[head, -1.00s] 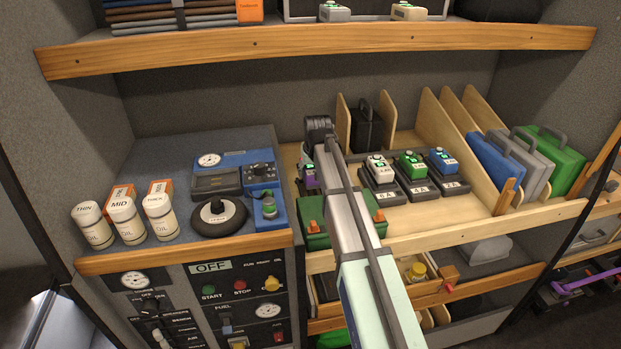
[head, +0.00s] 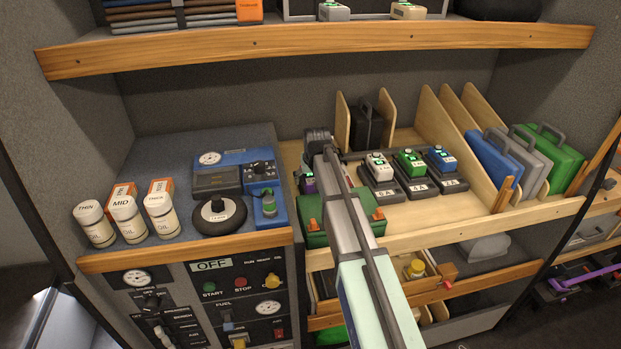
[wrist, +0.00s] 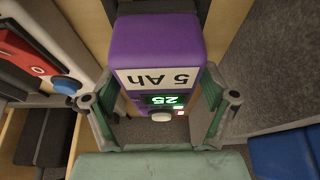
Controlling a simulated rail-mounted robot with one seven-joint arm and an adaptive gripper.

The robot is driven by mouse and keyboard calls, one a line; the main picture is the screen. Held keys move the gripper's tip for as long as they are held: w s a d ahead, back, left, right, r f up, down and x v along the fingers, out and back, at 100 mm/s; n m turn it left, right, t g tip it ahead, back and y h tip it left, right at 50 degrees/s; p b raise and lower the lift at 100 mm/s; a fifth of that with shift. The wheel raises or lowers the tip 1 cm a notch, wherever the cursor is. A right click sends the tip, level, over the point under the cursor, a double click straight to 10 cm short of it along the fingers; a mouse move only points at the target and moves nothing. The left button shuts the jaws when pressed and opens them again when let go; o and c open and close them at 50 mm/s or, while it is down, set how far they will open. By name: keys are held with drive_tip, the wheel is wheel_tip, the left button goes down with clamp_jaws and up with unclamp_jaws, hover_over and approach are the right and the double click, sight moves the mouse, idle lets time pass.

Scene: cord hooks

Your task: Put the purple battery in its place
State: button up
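The purple battery (wrist: 155,45) fills the upper middle of the wrist view, with an upside-down "5 Ah" label and a lit display reading 25. My gripper (wrist: 160,105) has one finger on each side of it and appears shut on it. In the head view only a small purple part (head: 308,185) shows at the left of my arm, above the left end of the wooden shelf. The gripper there is mostly hidden behind my arm. Whether the battery's far end touches anything is hidden. No empty place for it is clearly visible.
White (head: 377,164), green (head: 411,162) and blue (head: 441,158) batteries stand on dark chargers to the right. A green case (head: 314,235) lies in front, partly under my arm. A blue device panel (head: 238,175) stands left. Wooden dividers (head: 450,130) hold cases at right.

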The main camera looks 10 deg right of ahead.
drive_tip(key=shift+r, duration=0.25)
drive_tip(key=b+v, duration=0.2)
drive_tip(key=v, duration=0.9)
drive_tip(key=shift+s+r+b, duration=0.15)
drive_tip(key=shift+r+b, duration=0.2)
drive_tip(key=shift+r, duration=0.05)
